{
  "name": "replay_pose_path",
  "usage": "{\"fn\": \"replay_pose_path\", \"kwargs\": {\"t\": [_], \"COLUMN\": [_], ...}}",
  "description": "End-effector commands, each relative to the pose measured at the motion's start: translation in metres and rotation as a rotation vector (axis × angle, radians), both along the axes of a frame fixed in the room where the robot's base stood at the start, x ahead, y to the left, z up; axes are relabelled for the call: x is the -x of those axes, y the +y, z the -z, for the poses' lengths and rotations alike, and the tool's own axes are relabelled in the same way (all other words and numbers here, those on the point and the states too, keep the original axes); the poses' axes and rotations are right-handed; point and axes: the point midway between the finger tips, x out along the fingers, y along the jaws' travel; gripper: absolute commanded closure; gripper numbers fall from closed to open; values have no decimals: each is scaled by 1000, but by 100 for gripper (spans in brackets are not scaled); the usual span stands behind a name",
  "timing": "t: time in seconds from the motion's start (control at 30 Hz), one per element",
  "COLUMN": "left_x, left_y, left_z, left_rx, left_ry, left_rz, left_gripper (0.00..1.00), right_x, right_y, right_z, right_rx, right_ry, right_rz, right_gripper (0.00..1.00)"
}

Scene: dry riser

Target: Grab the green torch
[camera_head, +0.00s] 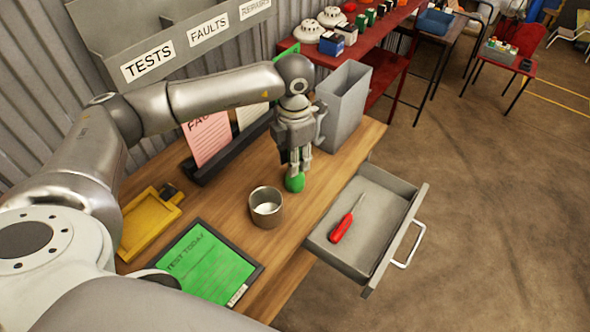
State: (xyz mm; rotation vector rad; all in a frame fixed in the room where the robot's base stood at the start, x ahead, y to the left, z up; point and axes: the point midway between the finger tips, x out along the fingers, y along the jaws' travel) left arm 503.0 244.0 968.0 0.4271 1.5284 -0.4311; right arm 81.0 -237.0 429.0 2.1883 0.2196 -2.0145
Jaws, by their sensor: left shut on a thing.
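The green torch (295,184) is at the tips of my left gripper (295,168), over the wooden desk. Only its rounded green lower end shows; the fingers hide the rest. My left gripper points down and is shut on it. I cannot tell whether the torch touches the desk top. My right gripper is not in view.
A metal cup (266,207) stands just left of the torch. An open drawer (388,184) holds a red screwdriver (346,222). A tall grey bin (346,106) stands behind the gripper. A green clipboard (208,262) and yellow tray (149,222) lie left.

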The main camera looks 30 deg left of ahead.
Motion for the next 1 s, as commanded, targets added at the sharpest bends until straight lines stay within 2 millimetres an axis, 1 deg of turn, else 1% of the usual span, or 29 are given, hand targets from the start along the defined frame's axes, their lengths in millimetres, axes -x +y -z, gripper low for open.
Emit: {"fn": "replay_pose_path", "kwargs": {"t": [0.03,0.1,0.33,0.47,0.57,0.67,0.77,0.93,1.0], "left_x": [0,0,0,-1,-1,-1,12,37,51], "left_y": [0,0,0,0,0,-1,-13,-37,-51], "left_z": [0,0,-1,-7,-17,-34,-51,-91,-97], "left_rx": [0,1,0,2,0,1,0,0,1], "left_ry": [0,-1,-1,-3,-4,-7,-8,-9,-7], "left_rz": [0,0,0,0,-1,1,6,7,10], "left_gripper": [93,99,99,99,99,99,99,99,99], "right_x": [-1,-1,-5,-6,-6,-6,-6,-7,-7], "right_y": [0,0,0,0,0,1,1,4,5], "right_z": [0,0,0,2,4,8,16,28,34], "right_rx": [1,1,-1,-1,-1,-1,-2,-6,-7], "right_ry": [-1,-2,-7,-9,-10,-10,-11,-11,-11], "right_rz": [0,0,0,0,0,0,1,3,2], "right_gripper": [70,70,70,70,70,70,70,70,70]}}
